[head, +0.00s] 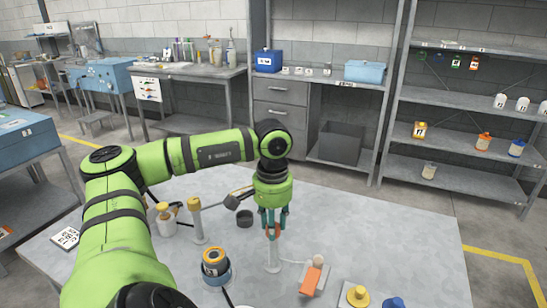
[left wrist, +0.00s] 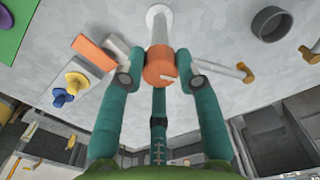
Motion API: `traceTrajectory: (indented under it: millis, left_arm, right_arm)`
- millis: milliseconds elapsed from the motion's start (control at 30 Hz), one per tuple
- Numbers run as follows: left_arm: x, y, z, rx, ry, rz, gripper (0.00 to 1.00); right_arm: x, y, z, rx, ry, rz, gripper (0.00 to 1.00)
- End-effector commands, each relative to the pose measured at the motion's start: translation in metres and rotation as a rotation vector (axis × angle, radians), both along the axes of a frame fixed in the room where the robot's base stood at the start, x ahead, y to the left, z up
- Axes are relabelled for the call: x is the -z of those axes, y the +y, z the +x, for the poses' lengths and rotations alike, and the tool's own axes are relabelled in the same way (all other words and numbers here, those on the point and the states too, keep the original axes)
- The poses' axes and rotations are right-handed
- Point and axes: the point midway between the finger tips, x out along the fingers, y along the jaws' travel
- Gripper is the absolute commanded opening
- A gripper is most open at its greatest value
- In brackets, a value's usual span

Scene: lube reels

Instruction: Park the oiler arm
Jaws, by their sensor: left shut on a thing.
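My left gripper (head: 273,228) has its teal fingers closed around an orange cap on top of a pale upright post (head: 272,258) on the grey table. The left wrist view shows the orange cap (left wrist: 158,66) between the fingers of the left gripper (left wrist: 157,78). A thin pale rod with a yellow end (left wrist: 246,73) sticks out to the right beside the fingers there; its inner end is hidden. It looks like the oiler arm, but I cannot tell for sure how it joins the cap. My right gripper is not in view.
A yellow-topped post (head: 194,206), a dark ring-shaped cup (head: 245,218) and an orange-topped container (head: 215,264) stand left of the gripper. An orange block (head: 312,280) and a yellow knob (head: 358,295) lie to its right. The table's right part (head: 410,240) is clear. Shelves (head: 455,177) stand behind.

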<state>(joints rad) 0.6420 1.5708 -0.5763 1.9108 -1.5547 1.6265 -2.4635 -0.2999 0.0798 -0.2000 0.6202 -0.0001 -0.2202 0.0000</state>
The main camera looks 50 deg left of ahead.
Motion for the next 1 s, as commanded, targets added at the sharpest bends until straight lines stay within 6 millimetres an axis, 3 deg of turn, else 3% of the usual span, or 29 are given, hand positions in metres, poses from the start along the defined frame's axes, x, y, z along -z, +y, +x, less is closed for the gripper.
traceTrajectory:
  millis: [200, 233, 300, 667, 1000]
  left_arm:
    - [0.006, -0.004, -0.005, 0.010, 0.027, -0.010, 0.00]
    - [0.006, -0.004, -0.005, 0.010, 0.027, -0.010, 0.37]
    - [0.006, -0.004, -0.005, 0.009, 0.026, -0.009, 0.58]
    - [-0.001, -0.002, -0.002, 0.003, 0.011, -0.005, 0.58]
    - [-0.052, -0.003, -0.002, 0.005, 0.010, -0.009, 0.58]
  right_arm:
    - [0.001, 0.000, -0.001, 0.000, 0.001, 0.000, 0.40]
    - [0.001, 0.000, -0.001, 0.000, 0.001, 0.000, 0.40]
    - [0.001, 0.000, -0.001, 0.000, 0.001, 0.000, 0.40]
    - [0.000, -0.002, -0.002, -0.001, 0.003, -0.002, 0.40]
    - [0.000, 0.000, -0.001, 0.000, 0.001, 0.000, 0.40]
